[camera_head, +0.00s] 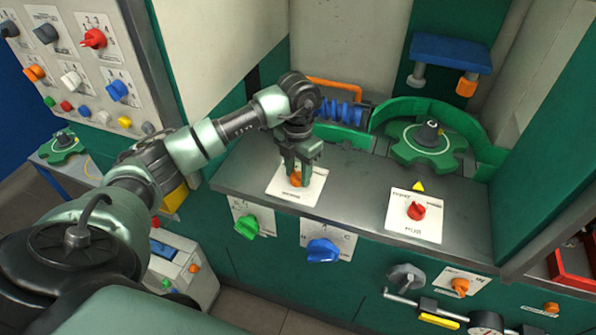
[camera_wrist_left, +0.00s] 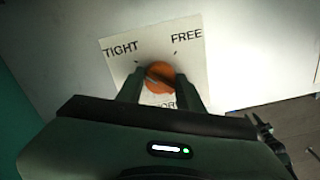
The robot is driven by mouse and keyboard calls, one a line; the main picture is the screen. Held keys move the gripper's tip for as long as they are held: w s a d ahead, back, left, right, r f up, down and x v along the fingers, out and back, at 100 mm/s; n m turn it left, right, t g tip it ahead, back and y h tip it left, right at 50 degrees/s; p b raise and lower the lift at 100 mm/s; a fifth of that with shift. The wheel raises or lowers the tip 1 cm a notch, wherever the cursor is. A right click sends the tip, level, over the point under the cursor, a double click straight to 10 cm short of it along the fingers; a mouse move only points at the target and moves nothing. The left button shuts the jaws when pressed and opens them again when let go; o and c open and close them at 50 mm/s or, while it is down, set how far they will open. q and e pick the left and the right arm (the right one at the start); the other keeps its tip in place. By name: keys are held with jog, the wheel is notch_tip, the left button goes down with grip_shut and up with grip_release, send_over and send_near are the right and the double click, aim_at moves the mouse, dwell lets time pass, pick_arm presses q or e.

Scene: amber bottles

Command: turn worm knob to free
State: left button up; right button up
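The worm knob (camera_head: 296,180) is a small orange knob on a white plate (camera_head: 312,194) on the grey bench top. In the left wrist view the knob (camera_wrist_left: 159,76) shows with its plate (camera_wrist_left: 192,62) reading TIGHT at upper left and FREE at upper right. The lower word is partly hidden by my gripper. My left gripper (camera_head: 296,168) points down over the knob, with one finger on either side of it. In the left wrist view its fingers (camera_wrist_left: 160,88) stand apart around the knob; whether they touch it is unclear. My right gripper is not in view.
A red knob (camera_head: 416,210) sits on its own plate to the right. A green handwheel (camera_head: 425,143) and a blue worm (camera_head: 340,111) stand behind. Green (camera_head: 246,227) and blue (camera_head: 322,250) knobs are on the front panel. A green wall (camera_head: 540,150) bounds the right.

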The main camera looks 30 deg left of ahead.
pick_arm(q)
grip_shut()
jog(key=shift+w+f+m+b, duration=0.1)
jog(key=shift+f+m+b, duration=0.05)
jog(key=shift+m+b, duration=0.85)
jog(key=m+b, duration=0.2)
jog(key=shift+b, duration=0.35)
jog(key=m+b, duration=0.2)
jog(key=m, duration=0.2)
jog(key=shift+b, duration=0.4)
jog(key=m+b, duration=0.3)
jog(key=m, duration=0.2)
jog(key=shift+r+m+b, duration=0.2)
jog(key=shift+m+b, duration=0.9)
jog(key=shift+m, duration=1.3)
jog(key=o, duration=1.1)
grip_release()
